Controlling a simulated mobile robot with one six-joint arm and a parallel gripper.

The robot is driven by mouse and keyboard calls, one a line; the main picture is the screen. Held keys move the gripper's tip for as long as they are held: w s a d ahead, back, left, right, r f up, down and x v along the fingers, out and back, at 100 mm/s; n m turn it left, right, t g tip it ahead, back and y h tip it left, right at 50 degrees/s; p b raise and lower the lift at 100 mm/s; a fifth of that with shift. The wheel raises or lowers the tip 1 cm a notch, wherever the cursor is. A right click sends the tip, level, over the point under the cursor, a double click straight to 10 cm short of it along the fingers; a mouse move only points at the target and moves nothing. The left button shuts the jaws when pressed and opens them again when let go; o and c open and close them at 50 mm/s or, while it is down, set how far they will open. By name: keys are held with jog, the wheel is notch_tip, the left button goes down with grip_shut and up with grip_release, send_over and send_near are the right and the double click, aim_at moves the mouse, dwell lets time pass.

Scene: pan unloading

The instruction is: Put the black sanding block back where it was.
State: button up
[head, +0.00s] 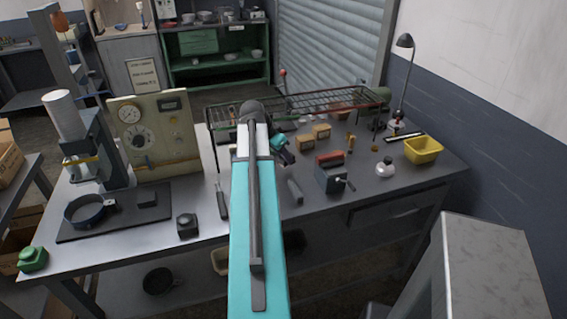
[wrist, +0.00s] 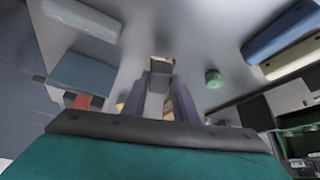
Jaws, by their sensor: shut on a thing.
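My gripper (head: 286,157) is over the middle of the workbench, beyond the end of my teal arm; its fingers are small and partly hidden in the head view. In the wrist view my gripper (wrist: 160,88) is shut on a small dark block (wrist: 159,76) with a brownish edge at its far end. It looks like the black sanding block, held between the two fingers. I cannot tell whether it touches anything beneath. The head view does not show it clearly.
A yellow bin (head: 423,150) is at right. A black cube (head: 187,225) and dark mat (head: 118,225) are at left.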

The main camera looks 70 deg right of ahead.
aim_at(281, 159)
jog(key=shift+f+p, duration=0.65)
jog(key=shift+f, duration=1)
jog(key=shift+f, duration=0.15)
jog(key=o, duration=1)
jog(key=shift+o, duration=0.2)
jog(key=shift+a+r, duration=0.1)
jog(key=shift+r, duration=0.2)
jog(key=b+v, duration=0.2)
jog(key=v, duration=0.9)
jog(key=shift+a+r+b, duration=0.15)
jog(key=shift+r+b, duration=0.15)
jog(key=shift+w+r, duration=0.1)
